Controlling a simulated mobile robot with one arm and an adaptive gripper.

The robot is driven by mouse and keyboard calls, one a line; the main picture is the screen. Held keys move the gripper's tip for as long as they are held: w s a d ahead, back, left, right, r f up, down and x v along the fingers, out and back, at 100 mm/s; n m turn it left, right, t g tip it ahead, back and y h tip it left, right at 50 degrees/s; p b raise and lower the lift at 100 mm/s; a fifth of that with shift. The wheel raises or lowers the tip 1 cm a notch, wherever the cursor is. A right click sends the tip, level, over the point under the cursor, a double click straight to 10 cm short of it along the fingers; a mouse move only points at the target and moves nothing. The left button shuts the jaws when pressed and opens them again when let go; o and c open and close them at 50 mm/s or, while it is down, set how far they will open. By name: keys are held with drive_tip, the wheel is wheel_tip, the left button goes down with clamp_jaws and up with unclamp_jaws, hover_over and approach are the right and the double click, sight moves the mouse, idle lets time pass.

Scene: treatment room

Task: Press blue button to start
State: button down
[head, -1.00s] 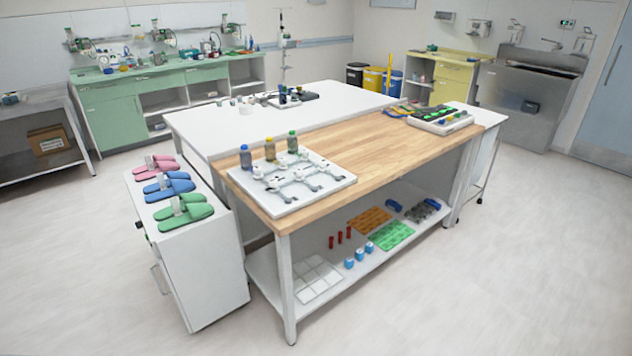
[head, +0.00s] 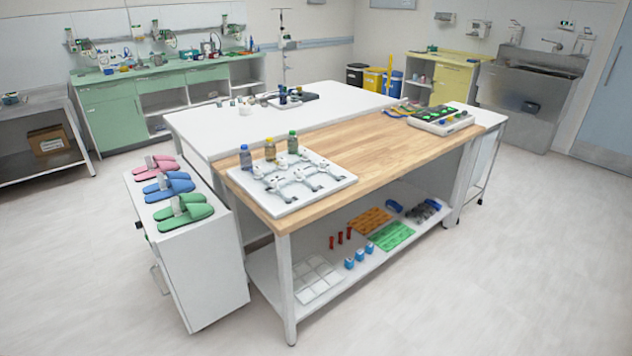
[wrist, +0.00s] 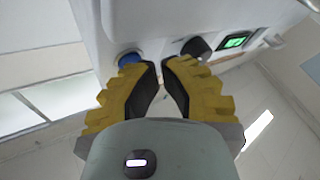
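In the wrist view, a round blue button (wrist: 129,59) sits on the lower edge of a white housing (wrist: 150,20). My gripper (wrist: 160,63) has yellow fingers with dark pads.
A dark knob (wrist: 196,48) and a lit green display (wrist: 236,41) are right of the button. In the head view, a wood-topped table (head: 390,150) holds a white tray (head: 335,180) and a control panel (head: 442,122). Slippers lie on a white cabinet (head: 205,260). The floor at right is clear.

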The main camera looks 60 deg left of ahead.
drive_tip(key=shift+a, duration=0.1)
idle(0.3)
drive_tip(key=shift+a, duration=0.7)
drive_tip(key=a, duration=0.5)
drive_tip(key=shift+s, duration=0.2)
idle(0.7)
